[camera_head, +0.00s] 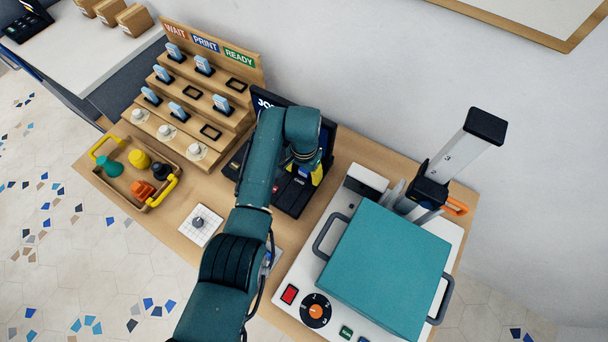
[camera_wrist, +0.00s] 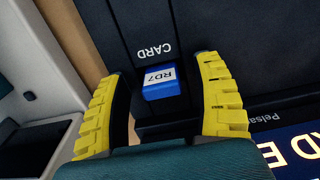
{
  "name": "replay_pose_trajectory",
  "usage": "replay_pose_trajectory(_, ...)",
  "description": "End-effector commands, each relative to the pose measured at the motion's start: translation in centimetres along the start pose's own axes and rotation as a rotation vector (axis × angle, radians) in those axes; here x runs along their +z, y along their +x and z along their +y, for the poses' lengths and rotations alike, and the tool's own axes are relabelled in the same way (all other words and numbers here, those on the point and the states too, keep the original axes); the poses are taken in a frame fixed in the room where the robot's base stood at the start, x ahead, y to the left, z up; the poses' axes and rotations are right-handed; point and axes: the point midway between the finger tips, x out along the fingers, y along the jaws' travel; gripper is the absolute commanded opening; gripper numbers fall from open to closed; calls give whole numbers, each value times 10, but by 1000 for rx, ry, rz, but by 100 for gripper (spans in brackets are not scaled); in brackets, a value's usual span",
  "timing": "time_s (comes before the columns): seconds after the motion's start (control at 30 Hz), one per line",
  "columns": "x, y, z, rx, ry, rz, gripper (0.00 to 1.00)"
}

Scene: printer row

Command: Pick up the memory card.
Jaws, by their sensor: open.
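My gripper (camera_wrist: 162,68) is open, with one yellow finger on each side of the card in the wrist view. Gaps show between the card and both fingers. How deep the fingers reach along the card I cannot tell. In the head view my gripper (camera_head: 317,172) is over the black device (camera_head: 290,192), partly behind my arm, and the card there is hidden.
A stepped wooden rack (camera_head: 205,100) marked WAIT, PRINT and READY holds several blue-and-white pieces. A tray (camera_head: 128,192) with coloured pieces stands left. A machine with a teal lid (camera_head: 385,265) stands close on the right. A small white gridded pad (camera_head: 200,225) lies in front.

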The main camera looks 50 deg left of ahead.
Motion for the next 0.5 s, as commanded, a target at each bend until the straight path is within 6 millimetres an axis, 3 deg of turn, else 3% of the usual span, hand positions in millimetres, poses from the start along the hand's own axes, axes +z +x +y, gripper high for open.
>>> replay_pose_trajectory(0.2, -1, 0, 0, -1, 0, 3, 68)
replay_pose_trajectory(0.5, -1, 0, 0, -1, 0, 3, 14)
